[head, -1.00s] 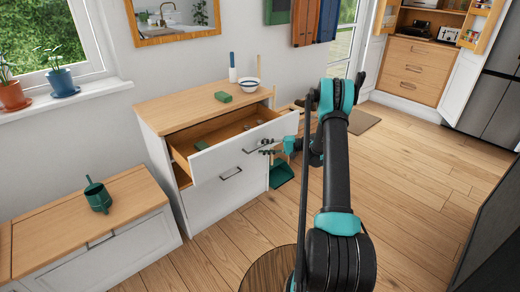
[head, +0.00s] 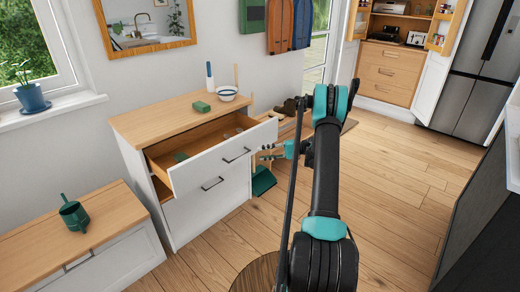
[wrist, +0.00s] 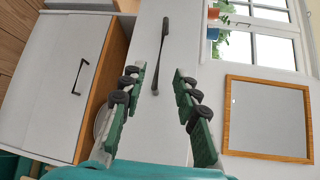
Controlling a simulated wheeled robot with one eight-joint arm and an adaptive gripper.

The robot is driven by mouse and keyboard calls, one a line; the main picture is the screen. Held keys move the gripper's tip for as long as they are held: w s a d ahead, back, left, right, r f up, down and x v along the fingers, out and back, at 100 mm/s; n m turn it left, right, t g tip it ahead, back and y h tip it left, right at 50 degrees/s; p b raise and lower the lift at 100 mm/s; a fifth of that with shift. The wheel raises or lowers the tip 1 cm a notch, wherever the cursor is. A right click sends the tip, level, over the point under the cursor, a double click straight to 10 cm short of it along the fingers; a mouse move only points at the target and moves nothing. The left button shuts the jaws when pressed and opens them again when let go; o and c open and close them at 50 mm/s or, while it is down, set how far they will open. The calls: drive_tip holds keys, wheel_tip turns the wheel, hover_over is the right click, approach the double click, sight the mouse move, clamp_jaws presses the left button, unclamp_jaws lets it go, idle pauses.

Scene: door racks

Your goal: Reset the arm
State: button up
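My gripper (head: 268,153) is in front of the right side of the open drawer (head: 225,157) in the head view. In the wrist view my gripper (wrist: 158,85) has its two dark green fingers spread apart with nothing held between them. The drawer's dark bar handle (wrist: 160,55) shows beyond the fingers, apart from them as far as I can tell. My arm stretches forward from the bottom of the head view, bent at a raised elbow.
The white dresser (head: 212,205) has a wooden top with a green block (head: 201,106), a bowl (head: 227,93) and a bottle (head: 210,77). A low cabinet (head: 100,262) holds a green watering can (head: 73,214). A green dustpan (head: 263,181) is beside the dresser. Floor at right is clear.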

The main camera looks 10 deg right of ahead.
drive_tip(key=s+a+r+h, duration=0.4)
drive_tip(key=s+r, duration=0.1)
drive_tip(key=s, duration=0.2)
drive_tip(key=s+a+r+h, duration=0.4)
drive_tip(key=s, duration=0.3)
drive_tip(key=s+d+f+n+t+h, duration=0.1)
drive_tip(key=s+d+h, duration=0.2)
drive_tip(key=s, duration=1)
drive_tip(key=s+d+f+n+t+h, duration=0.1)
drive_tip(key=s+h, duration=0.4)
drive_tip(key=s, duration=0.8)
drive_tip(key=shift+s+d+f+n, duration=0.25)
drive_tip(key=shift+d+n, duration=0.35)
drive_tip(key=shift+d, duration=0.4)
